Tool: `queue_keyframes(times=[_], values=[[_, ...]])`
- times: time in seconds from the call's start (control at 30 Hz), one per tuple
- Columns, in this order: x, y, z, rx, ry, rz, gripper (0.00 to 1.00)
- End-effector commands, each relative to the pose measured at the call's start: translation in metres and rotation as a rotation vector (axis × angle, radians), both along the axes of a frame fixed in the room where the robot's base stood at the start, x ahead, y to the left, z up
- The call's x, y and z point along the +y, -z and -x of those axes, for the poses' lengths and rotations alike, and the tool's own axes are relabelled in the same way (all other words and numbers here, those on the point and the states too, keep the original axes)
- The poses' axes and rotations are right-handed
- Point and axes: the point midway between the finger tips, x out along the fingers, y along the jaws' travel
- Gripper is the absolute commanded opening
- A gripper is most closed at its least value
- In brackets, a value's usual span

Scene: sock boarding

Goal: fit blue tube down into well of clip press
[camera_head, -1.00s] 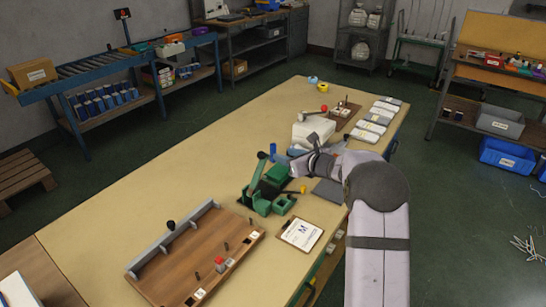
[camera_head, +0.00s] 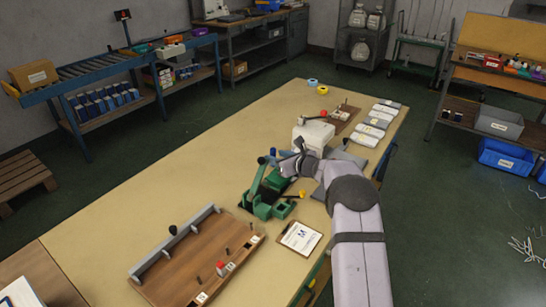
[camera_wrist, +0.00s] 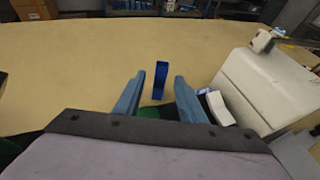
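The blue tube (camera_wrist: 160,82) stands upright on the table, ahead of and between the fingers in the wrist view. It also shows small in the head view (camera_head: 272,153). My gripper (camera_wrist: 159,90) is open, with its two blue fingers apart and nothing held between them. In the head view my gripper (camera_head: 284,162) is just right of the tube, beyond the green clip press. The clip press (camera_head: 262,208) has a raised lever and a square green block (camera_head: 284,207) at its front right. The inside of its well is too small to make out.
A white machine (camera_wrist: 265,85) stands close to the right of my gripper. A wooden rack (camera_head: 185,265) with pegs and a clipboard (camera_head: 300,237) lie nearer. Several pale packets (camera_head: 372,128) lie at the right edge. The table's left side is clear.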

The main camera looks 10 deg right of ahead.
Motion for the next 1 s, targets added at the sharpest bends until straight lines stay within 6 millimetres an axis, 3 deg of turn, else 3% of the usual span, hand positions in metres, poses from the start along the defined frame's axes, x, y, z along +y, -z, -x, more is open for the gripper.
queue_keyframes(times=[0.33, 0.5, 0.83, 1.0], values=[[0.002, 0.002, -0.004, 0.0, 0.0, 0.0, 0.37], [0.002, 0.002, -0.004, 0.0, 0.0, 0.0, 0.0], [0.002, 0.0, -0.004, -0.001, 0.0, 0.0, 0.0], [0.002, -0.012, -0.004, -0.003, -0.001, 0.001, 0.0]])
